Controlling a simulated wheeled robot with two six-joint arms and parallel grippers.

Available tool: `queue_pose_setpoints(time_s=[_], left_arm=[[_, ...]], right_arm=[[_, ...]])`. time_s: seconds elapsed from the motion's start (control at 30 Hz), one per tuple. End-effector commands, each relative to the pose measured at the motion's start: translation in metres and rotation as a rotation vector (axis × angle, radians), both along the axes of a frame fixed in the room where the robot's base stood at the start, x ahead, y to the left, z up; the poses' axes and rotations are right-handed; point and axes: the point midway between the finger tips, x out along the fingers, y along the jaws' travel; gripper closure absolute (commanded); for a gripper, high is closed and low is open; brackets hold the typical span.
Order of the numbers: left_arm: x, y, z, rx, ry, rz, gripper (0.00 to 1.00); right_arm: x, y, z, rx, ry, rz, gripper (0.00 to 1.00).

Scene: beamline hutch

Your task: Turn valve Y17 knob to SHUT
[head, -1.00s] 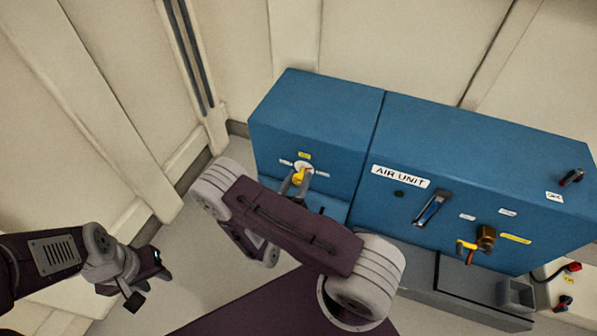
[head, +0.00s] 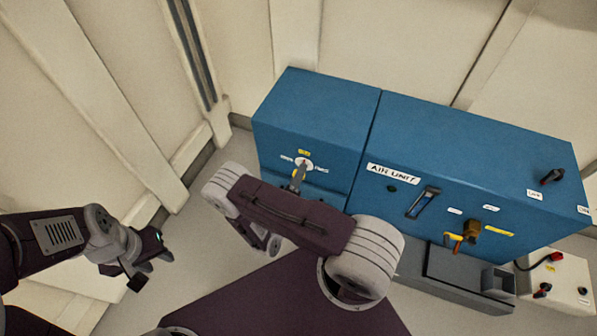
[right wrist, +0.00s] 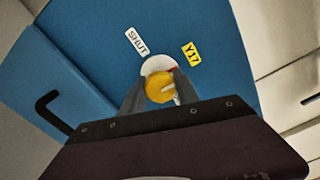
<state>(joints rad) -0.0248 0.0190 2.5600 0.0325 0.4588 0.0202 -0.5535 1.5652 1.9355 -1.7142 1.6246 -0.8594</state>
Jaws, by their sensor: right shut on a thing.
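The yellow round knob of valve Y17 (right wrist: 157,91) sits on a white disc on the blue cabinet face. A pale pointer line on it points right in the right wrist view, away from the SHUT label (right wrist: 136,41) at upper left. The yellow Y17 tag (right wrist: 190,53) is at upper right. My right gripper (right wrist: 160,89) is shut on the knob, one finger each side; in the head view (head: 298,176) its fingers partly hide the knob. My left gripper (head: 156,262) hangs at the left, empty, fingers apart, far from the cabinet.
A grey box (head: 465,275) and pale panel (head: 562,280) lie below. Cream walls stand behind; floor is clear at left.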

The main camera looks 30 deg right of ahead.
Motion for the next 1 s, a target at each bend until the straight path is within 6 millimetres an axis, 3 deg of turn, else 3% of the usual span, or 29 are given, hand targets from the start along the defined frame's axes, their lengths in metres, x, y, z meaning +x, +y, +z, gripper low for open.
queue_pose_setpoints(time_s=[1.0], left_arm=[[0.000, 0.000, 0.016, 0.000, 0.000, 0.000, 0.64]], right_arm=[[-0.001, 0.000, -0.002, -0.625, 0.735, 0.000, 1.00]])
